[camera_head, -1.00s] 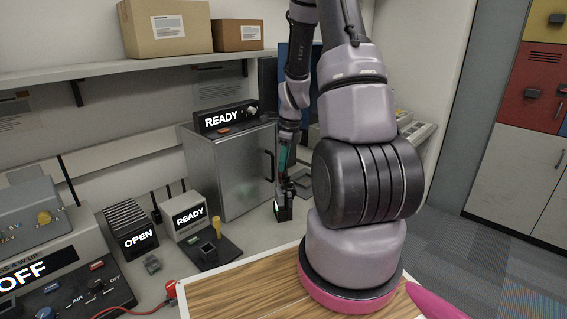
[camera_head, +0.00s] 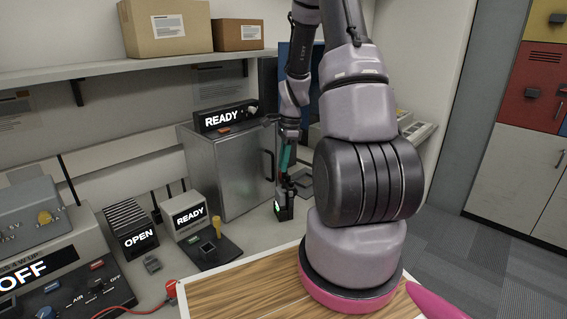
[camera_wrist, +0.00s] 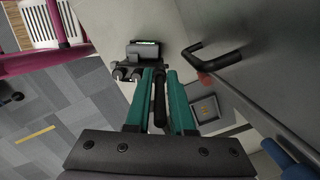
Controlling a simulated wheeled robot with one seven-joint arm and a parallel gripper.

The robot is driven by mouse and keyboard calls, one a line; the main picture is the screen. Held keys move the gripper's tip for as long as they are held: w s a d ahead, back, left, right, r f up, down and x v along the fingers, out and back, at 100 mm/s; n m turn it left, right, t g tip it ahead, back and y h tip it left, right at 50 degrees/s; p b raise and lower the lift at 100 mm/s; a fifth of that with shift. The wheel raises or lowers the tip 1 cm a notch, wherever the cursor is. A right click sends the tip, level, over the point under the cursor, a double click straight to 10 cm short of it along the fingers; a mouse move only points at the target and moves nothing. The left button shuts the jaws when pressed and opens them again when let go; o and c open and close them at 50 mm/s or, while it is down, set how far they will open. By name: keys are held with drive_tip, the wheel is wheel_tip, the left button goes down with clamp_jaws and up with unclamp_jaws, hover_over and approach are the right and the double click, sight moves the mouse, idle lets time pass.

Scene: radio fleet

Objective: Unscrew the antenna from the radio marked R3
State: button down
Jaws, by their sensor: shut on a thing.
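A small black radio (camera_head: 283,212) with a lit green-white screen is on the counter right of the metal cabinet. It also shows at the top of the wrist view (camera_wrist: 145,50), with knobs beside it. Its marking is too small to read. My gripper (camera_wrist: 159,75) has teal fingers shut on the black antenna (camera_wrist: 159,102), which stands between them, pointing back toward the wrist. In the head view my gripper (camera_head: 287,172) is just above the radio. I cannot tell whether the antenna's base is still joined to the radio.
A metal cabinet (camera_head: 235,172) with a protruding black handle (camera_wrist: 212,60) stands close beside my gripper. A READY unit (camera_head: 188,215), an OPEN unit (camera_head: 130,230) and a small black fixture (camera_head: 208,248) stand to the left. The counter in front of the cabinet is partly clear.

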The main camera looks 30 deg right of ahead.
drive_tip(key=n, duration=0.4)
drive_tip(key=shift+s+n+g, duration=0.1)
drive_tip(key=shift+n+g, duration=0.2)
drive_tip(key=shift+g, duration=0.1)
drive_tip(key=c, duration=0.7)
unclamp_jaws()
drive_tip(key=shift+r, duration=0.1)
